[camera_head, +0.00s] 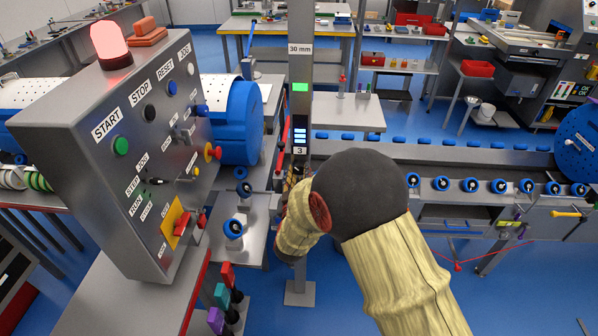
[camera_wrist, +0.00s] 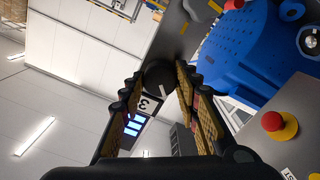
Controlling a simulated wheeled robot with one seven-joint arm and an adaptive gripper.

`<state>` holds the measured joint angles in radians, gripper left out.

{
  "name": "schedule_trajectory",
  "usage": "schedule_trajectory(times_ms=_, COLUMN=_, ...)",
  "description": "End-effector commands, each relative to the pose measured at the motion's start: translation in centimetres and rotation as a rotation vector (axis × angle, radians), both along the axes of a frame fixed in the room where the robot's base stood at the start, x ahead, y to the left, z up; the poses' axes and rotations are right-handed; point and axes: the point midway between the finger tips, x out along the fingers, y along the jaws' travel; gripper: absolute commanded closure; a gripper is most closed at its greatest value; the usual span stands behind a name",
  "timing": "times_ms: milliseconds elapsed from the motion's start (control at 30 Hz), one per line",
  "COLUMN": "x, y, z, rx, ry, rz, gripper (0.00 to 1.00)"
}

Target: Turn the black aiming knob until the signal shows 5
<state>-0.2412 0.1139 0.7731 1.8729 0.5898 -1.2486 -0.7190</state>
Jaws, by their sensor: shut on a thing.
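The black aiming knob (camera_wrist: 158,76) shows in the wrist view between the fingertips of my gripper (camera_wrist: 160,79), which is shut on it. In the head view the knob is hidden behind my arm, and only a little of the gripper shows beside the post. The signal (camera_head: 300,134) on the grey post shows several lit bars and the digit 3 below them. The signal's bars and 3 also appear, turned, in the wrist view (camera_wrist: 133,124), just beyond the knob and between my fingers.
A grey control box (camera_head: 95,165) with a red lamp (camera_head: 109,44) stands at the left. A green light (camera_head: 300,87) and a "30 mm" label are on the post (camera_head: 301,240). A conveyor (camera_head: 460,154) with blue rollers runs to the right. Blue floor lies beyond.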

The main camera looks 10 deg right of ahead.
Motion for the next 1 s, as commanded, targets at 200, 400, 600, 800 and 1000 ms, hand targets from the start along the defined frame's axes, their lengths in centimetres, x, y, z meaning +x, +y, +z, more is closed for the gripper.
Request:
schedule_trajectory(times_ms=200, x=0.00, y=0.03, z=-0.03, rx=-0.052, ry=0.017, rz=0.001, gripper=0.93)
schedule_trajectory(times_ms=400, x=0.00, y=0.04, z=-0.05, rx=-0.064, ry=0.021, rz=0.001, gripper=0.93)
schedule_trajectory(times_ms=600, x=0.00, y=0.05, z=-0.06, rx=-0.064, ry=0.021, rz=0.001, gripper=0.93)
schedule_trajectory(times_ms=800, x=-0.01, y=0.05, z=-0.05, rx=-0.063, ry=0.021, rz=0.001, gripper=0.61)
schedule_trajectory(times_ms=1000, x=0.00, y=0.03, z=-0.03, rx=-0.063, ry=0.021, rz=0.001, gripper=0.50)
